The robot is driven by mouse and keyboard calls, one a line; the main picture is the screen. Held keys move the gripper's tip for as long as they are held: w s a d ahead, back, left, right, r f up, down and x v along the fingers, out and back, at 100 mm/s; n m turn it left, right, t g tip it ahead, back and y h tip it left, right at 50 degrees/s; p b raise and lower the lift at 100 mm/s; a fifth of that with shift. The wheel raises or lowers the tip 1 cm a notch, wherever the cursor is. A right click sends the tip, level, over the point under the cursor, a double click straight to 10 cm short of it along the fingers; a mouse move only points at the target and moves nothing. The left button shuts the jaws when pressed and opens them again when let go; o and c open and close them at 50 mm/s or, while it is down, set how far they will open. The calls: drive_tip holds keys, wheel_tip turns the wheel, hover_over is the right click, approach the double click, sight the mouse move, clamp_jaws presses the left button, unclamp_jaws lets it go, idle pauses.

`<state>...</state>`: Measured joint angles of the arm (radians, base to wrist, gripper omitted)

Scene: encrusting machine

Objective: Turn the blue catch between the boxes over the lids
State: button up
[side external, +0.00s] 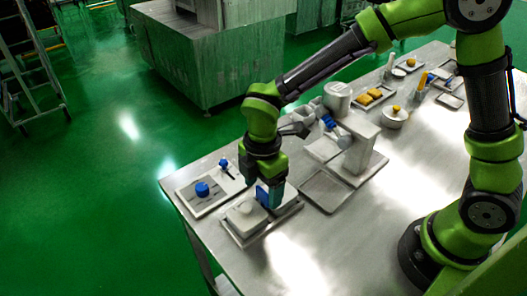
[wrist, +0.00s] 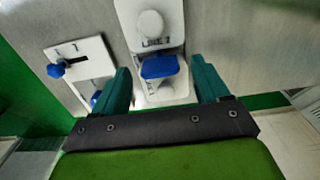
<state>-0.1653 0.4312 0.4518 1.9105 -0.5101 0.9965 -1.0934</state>
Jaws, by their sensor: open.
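The blue catch (wrist: 160,66) sits in the wrist view on a white fixture, between two pale box parts with white lids (wrist: 150,24). Dark lettering shows just above the catch. My gripper (wrist: 160,70) is open, with one teal finger on each side of the catch and a visible gap to both. In the side view my gripper (side external: 271,192) points down over the tray at the near-left end of the table. A white box (side external: 246,214) stands there in front of it. The fingers largely hide the catch in that view, and I cannot tell their height above it.
A slotted plate (wrist: 82,60) with a blue lever knob (wrist: 56,70) lies to the left. Its larger blue knob (side external: 202,189) shows in the side view. A grey machine stand (side external: 360,150) and an empty tray (side external: 325,190) are to the right. The near tabletop is clear.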

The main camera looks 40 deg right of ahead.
drive_tip(key=c, duration=1.1)
drive_tip(key=shift+o, duration=0.2)
drive_tip(key=shift+m, duration=0.4)
drive_tip(key=m, duration=0.8)
drive_tip(key=shift+m, duration=0.3)
drive_tip(key=m, duration=0.8)
drive_tip(key=shift+r, duration=0.1)
drive_tip(key=shift+m, duration=0.4)
